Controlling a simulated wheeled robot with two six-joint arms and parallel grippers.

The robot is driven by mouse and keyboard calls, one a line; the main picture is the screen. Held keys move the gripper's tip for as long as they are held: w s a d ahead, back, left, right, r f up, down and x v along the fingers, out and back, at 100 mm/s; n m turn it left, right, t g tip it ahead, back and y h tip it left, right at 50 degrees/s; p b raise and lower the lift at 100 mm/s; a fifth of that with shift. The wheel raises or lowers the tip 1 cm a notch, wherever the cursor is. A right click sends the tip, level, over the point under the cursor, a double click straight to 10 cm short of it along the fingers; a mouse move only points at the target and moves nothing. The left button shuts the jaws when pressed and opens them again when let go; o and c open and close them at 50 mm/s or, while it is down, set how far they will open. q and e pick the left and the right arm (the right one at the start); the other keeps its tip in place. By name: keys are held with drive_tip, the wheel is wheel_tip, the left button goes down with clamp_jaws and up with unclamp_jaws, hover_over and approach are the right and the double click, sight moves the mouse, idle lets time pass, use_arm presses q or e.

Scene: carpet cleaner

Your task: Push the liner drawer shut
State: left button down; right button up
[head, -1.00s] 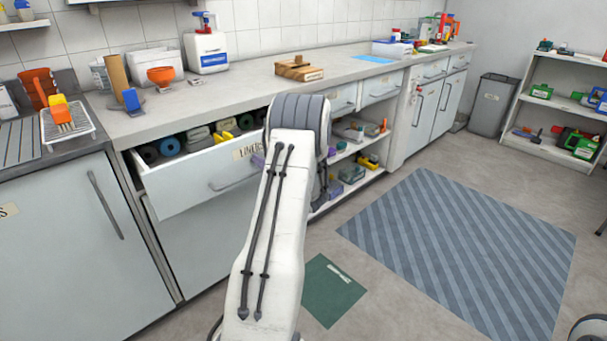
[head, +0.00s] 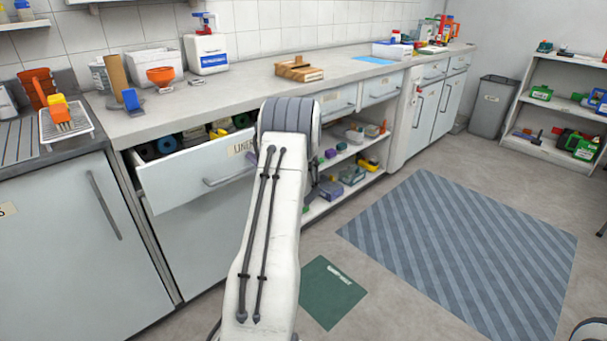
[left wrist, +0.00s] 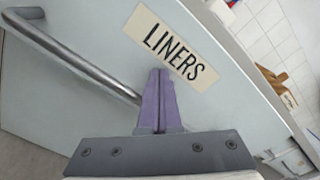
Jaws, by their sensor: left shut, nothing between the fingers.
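The liner drawer (head: 180,180) is a pale drawer under the counter, standing partly open with rolls and yellow items showing inside. Its front carries a LINERS label (head: 241,147) and a metal bar handle (head: 228,171). In the left wrist view the label (left wrist: 171,48) and handle (left wrist: 75,58) show close up. My left gripper (left wrist: 160,74) is shut and empty, its purple fingers pointing at the drawer front just below the label, beside the handle's end. It looks at or very near the front; contact is unclear. My right gripper is out of view.
The counter (head: 245,88) runs above the drawer, with a wooden block (head: 298,70) on it. Open shelves (head: 350,185) with small items lie right of my left arm. A striped mat (head: 460,250) and a green mat (head: 331,290) lie on the floor.

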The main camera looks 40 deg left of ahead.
use_arm(q)
drive_tip(key=shift+w+a+b, duration=0.15)
drive_tip(key=shift+a+b, duration=0.5)
drive_tip(key=shift+a, duration=1.3)
drive_tip(key=shift+w+a+b, duration=0.15)
drive_tip(key=shift+a+b, duration=0.55)
drive_tip(key=shift+a, duration=1.25)
drive_tip(key=shift+w+a+b, duration=0.15)
drive_tip(key=shift+a+b, duration=0.5)
drive_tip(key=shift+a, duration=1.3)
drive_tip(key=shift+d+f+b, duration=0.1)
drive_tip(key=shift+d+b, duration=0.25)
drive_tip(key=shift+d, duration=0.3)
drive_tip(key=shift+s+d+b, duration=0.15)
drive_tip(key=shift+d+b, duration=0.45)
drive_tip(key=shift+d, duration=1.05)
drive_tip(key=shift+s+d+b, duration=0.15)
drive_tip(key=shift+d+b, duration=0.4)
drive_tip(key=shift+d, duration=1.1)
